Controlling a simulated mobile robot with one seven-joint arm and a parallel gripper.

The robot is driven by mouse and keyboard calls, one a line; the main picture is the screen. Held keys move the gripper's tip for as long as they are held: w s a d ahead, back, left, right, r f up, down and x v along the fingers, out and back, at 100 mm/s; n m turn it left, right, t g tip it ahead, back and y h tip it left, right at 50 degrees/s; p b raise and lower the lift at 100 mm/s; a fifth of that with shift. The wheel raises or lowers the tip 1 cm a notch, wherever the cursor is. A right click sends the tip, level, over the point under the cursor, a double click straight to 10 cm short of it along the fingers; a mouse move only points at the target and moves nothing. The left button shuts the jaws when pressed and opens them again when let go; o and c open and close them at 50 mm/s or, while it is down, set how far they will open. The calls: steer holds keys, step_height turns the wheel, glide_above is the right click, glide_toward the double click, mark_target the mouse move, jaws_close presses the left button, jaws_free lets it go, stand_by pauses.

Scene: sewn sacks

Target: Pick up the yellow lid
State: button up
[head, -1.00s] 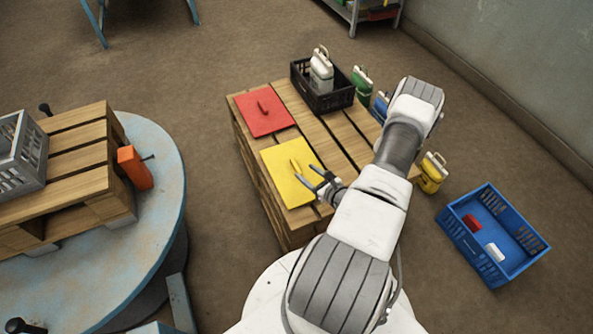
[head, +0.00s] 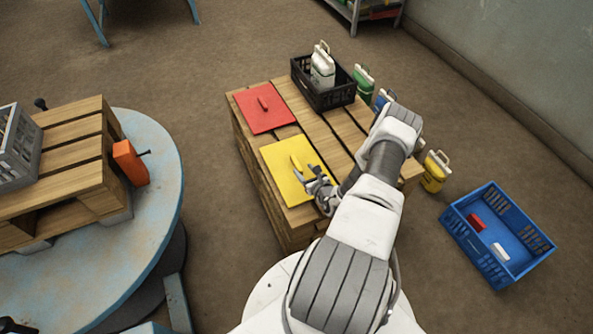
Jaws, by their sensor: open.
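The yellow lid (head: 283,189) is a flat square panel with a raised yellow handle, lying at the near end of the wooden crate stack (head: 252,170). My gripper (head: 306,176) is open at the right side of the lid, its fingers just above or beside the handle. I cannot tell whether the fingers touch the handle or the lid. My gripper hides a small part of the lid's right edge.
A red lid (head: 263,108) lies behind the yellow one. A black crate (head: 330,98) with a white container (head: 322,66) stands at the far end. Green, blue and yellow containers stand on the floor beyond the right side. A blue crate (head: 497,235) lies further right.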

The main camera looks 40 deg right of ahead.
mark_target(298, 165)
steer(key=b+x, duration=0.1)
steer(key=x, duration=0.1)
steer(key=b+x, duration=0.1)
steer(key=x, duration=0.2)
steer(key=shift+s+a+f, duration=0.1)
steer(key=shift+s+f, duration=0.1)
steer(key=shift+f, duration=0.2)
steer(key=shift+w, duration=0.3)
steer(key=shift+c, duration=0.3)
jaws_close()
